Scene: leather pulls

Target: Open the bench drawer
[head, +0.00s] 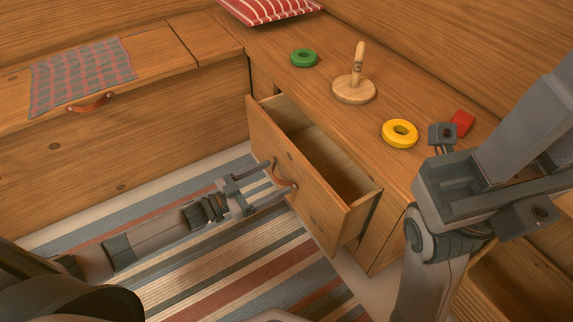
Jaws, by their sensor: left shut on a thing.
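The bench drawer (308,192) stands pulled out from the bench on the right, and its empty-looking inside shows from above. Its leather pull (284,175) is a brown strap on the drawer front. My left gripper (279,178) is at the drawer front with its fingers around the leather pull, shut on it. My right gripper (440,152) is raised above the right end of the bench top, close to the camera. Its fingertips are partly hidden and I cannot tell whether it is open.
A striped cushion (268,8) lies at the back. A checked cloth (82,75) lies on the left bench. A striped rug (230,270) covers the floor.

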